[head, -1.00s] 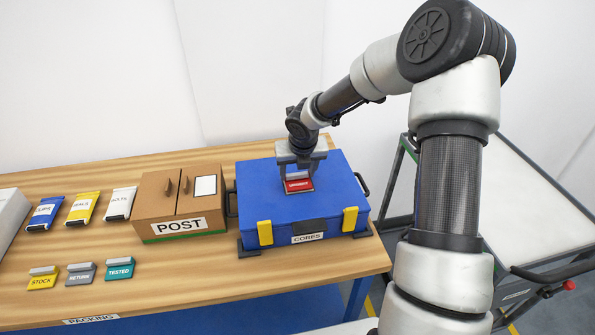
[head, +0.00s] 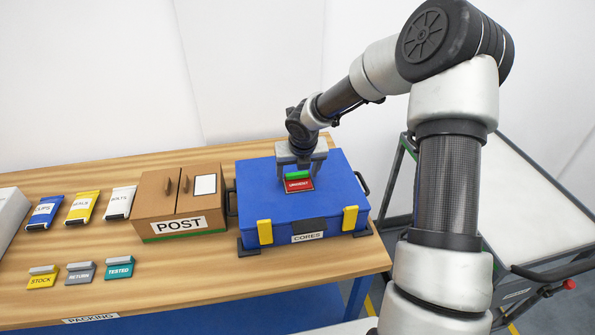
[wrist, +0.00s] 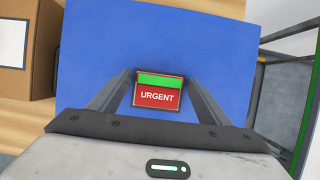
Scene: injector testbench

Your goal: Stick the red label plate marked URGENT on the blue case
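The red label plate marked URGENT (head: 299,186) lies flat on the lid of the blue case (head: 262,190), and its grip tab shows green. In the wrist view the red plate (wrist: 157,98) lies upright to the camera on the blue lid (wrist: 215,45). My gripper (head: 299,176) is over the plate with its fingers apart, one on each side of the tab. The wrist view shows a gap between each finger and the tab. The case is closed, with two yellow latches and a CORES label on its front.
A brown POST box (head: 180,205) stands just left of the case. STOCK, RETURN and TESTED plates (head: 80,273) lie at the front left of the wooden table (head: 200,275), with several packets behind. A grey cart (head: 545,215) stands to the right.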

